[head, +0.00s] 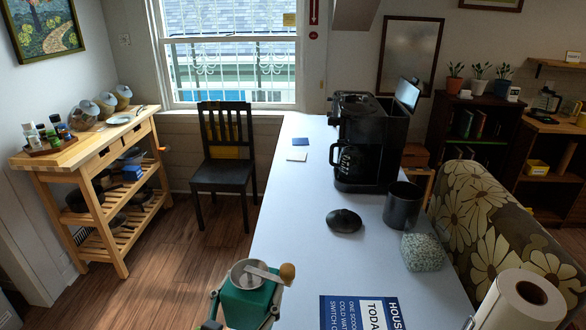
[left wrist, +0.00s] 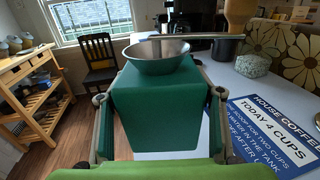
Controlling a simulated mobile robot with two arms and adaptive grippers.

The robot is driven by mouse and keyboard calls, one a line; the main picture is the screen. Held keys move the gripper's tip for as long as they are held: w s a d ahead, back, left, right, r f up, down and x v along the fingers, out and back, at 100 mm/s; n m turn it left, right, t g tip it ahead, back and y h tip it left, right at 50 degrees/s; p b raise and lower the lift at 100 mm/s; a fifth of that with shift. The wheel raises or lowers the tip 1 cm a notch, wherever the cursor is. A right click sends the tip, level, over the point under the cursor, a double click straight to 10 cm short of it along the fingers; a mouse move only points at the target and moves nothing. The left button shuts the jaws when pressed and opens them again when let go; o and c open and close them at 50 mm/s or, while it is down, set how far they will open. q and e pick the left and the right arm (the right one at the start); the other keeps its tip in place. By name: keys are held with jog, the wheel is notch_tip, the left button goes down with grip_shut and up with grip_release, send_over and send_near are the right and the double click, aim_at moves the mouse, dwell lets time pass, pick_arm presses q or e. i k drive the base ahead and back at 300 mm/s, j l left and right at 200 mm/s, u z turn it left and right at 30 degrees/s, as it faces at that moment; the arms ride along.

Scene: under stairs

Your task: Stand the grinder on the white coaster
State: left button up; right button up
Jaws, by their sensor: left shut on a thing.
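The green grinder (head: 247,300) with a metal bowl, crank and wooden knob is upright at the near edge of the table in the head view. My left gripper (head: 244,312) is shut on it, one finger on each side. The grinder (left wrist: 160,105) fills the middle of the left wrist view, between the fingers of my left gripper (left wrist: 160,125). Its base is hidden, so I cannot tell whether it touches the table. The white coaster (head: 297,156) lies flat at the far end of the table, beside a blue coaster (head: 301,142). My right gripper is not in view.
A black coffee maker (head: 362,140) stands on the table's right side. Nearer are a dark canister (head: 402,206), a black rounded object (head: 344,221), a patterned block (head: 422,252), a blue sign (head: 360,312) and a paper roll (head: 522,302). The table's left strip is clear.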

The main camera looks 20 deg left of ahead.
aim_at(294, 154)
jog(key=k+u, duration=0.2)
jog(key=u, duration=0.25)
jog(key=k+j+u, duration=0.1)
jog(key=u, duration=2)
jog(key=i+j, duration=0.2)
jog(key=i, duration=0.15)
jog(key=i+j, duration=0.15)
jog(key=i, duration=0.2)
jog(key=i+j+u, duration=0.1)
jog(key=i, duration=0.25)
jog(key=i+l+z, duration=0.15)
jog(key=i+z, duration=0.25)
jog(key=i+l+z, duration=0.1)
jog(key=z, duration=0.3)
jog(key=i+j+z, duration=0.1)
jog(key=i+z, duration=0.3)
jog(key=i+j+z, duration=0.15)
jog(key=i+z, duration=0.2)
jog(key=i+l+z, duration=0.1)
jog(key=i+z, duration=0.35)
jog(key=i, duration=0.3)
jog(key=i+j+z, duration=0.15)
jog(key=i+z, duration=0.3)
jog(key=i, duration=0.3)
jog(key=i+z, duration=0.7)
jog(key=i+j+z, duration=0.3)
jog(key=i, duration=0.2)
jog(key=z, duration=1.65)
